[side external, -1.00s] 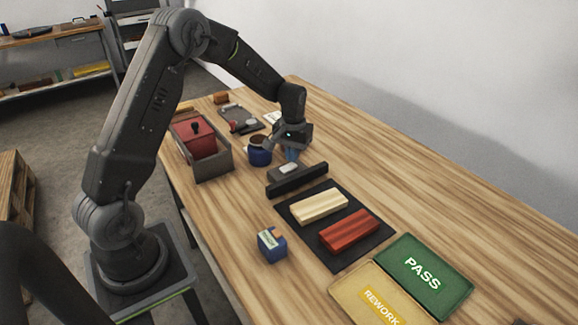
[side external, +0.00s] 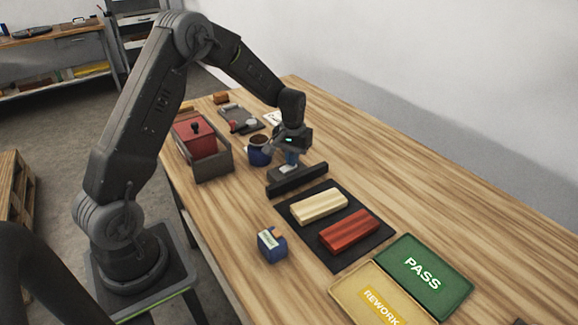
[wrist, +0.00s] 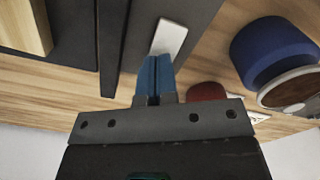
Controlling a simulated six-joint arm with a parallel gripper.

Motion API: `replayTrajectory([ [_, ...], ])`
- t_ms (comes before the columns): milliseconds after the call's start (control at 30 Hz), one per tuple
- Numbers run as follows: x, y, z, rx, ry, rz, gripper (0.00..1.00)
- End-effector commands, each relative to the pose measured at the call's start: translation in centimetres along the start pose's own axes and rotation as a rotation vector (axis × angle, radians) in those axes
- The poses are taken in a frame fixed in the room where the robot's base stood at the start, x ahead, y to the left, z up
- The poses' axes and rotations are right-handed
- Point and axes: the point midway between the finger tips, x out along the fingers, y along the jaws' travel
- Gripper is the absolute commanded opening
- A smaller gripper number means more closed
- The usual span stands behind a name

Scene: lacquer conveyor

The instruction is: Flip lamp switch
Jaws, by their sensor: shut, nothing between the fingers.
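The lamp is a dark bar (side external: 297,180) on a flat dark base, standing on the table behind the black mat. A pale switch plate (wrist: 170,37) lies on the base in the wrist view. In the side external view my gripper covers most of it. My gripper (side external: 291,162) points down over the lamp base. Its blue fingers are shut together and empty. In the wrist view the fingertips (wrist: 155,58) are at the near end of the switch plate. I cannot tell whether they touch it. No glow from the lamp is visible.
A blue pot (side external: 259,155) with a brown top stands close left of my gripper. A cream block (side external: 318,206) and a red block (side external: 349,232) lie on the mat. A grey box (side external: 214,168) holding a red box is farther left.

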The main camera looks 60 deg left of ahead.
Motion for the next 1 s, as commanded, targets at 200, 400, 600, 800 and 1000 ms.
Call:
replayTrajectory([
  [200, 0.3, 0.0, 0.0, 0.000, 0.000, 0.000, 0.00],
  [400, 0.6, 0.0, 0.0, 0.000, 0.000, 0.000, 0.00],
  [600, -0.2, 0.0, 0.0, 0.000, 0.000, 0.000, 0.00],
  [800, -1.8, 0.0, 0.0, 0.000, 0.001, 0.000, 0.00],
  [1000, -3.4, 0.0, -0.1, 0.000, 0.002, 0.000, 0.00],
])
